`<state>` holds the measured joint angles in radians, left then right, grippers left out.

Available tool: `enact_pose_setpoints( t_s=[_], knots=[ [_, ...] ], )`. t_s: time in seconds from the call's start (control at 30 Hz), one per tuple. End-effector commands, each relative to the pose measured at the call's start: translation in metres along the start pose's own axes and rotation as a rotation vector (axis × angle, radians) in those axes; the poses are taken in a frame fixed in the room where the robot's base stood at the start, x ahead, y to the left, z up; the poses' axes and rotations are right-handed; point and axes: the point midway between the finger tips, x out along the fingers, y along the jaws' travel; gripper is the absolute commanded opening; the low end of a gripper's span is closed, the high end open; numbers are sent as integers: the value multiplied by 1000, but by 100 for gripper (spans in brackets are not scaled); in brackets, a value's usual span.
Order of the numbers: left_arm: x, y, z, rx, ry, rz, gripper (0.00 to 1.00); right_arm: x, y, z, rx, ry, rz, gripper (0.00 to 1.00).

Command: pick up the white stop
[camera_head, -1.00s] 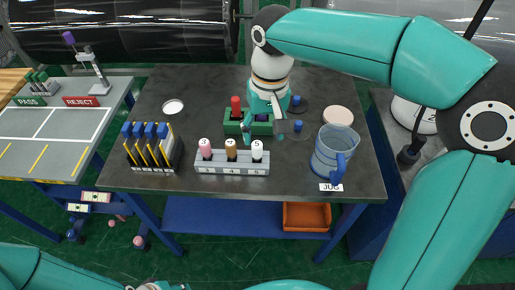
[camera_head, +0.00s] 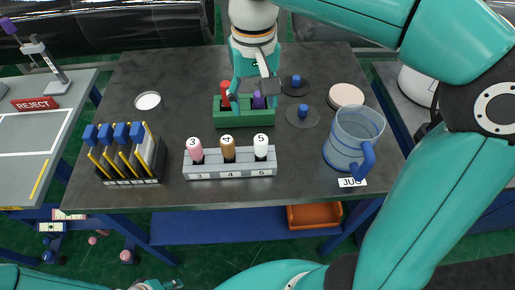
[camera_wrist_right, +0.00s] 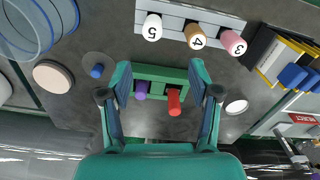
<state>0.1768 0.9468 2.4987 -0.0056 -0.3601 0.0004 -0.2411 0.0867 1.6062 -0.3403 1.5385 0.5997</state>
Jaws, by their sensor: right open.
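The white stop (camera_head: 261,146) stands upright, marked 5, in the right slot of a grey numbered rack (camera_head: 230,174). In the right wrist view the white stop (camera_wrist_right: 152,27) is at the top, beyond my fingertips. My right gripper (camera_head: 252,92) is open and empty, over the green block behind the grey rack and apart from the white stop. The right wrist view shows its fingers (camera_wrist_right: 160,72) spread on either side of the green block. My left gripper (camera_head: 157,285) shows only partly at the bottom edge, and its jaws are unclear.
A pink stop (camera_head: 195,149) and a brown stop (camera_head: 228,148) share the grey rack. The green block (camera_head: 245,118) holds a red peg (camera_head: 226,92) and a purple peg (camera_head: 258,101). A blue jug (camera_head: 352,140) stands right; a blue-handled rack (camera_head: 125,160) stands left.

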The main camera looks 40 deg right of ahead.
Motion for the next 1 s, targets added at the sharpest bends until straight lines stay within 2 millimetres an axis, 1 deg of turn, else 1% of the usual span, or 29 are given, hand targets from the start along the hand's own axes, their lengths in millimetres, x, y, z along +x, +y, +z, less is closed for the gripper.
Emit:
enact_pose_setpoints(
  t_s=[0.1, 0.3, 0.4, 0.5, 0.67, 0.77, 1.0],
  knots=[
    [3, -1, 0, 0, 0, 0, 40, 23, 6, 2, 14, -3, 2, 62],
    [6, -2, 0, 0, 0, 0, 40, 67, 9, 3, 20, -4, 1, 62],
    [6, -2, 0, 0, 0, 0, 40, 84, 9, 3, 22, -3, 1, 62],
    [7, -2, 0, 0, 0, 0, 40, 95, 9, 3, 22, -1, 0, 62],
    [7, -2, 0, 0, 0, 0, 40, 103, 10, 3, 23, -1, 0, 62],
    [5, -2, 0, 0, 0, 0, 40, 111, 11, 3, 23, -2, 1, 62],
    [3, -1, 0, 0, 0, 0, 40, 145, 14, 4, 23, -3, 1, 62]
  ],
)
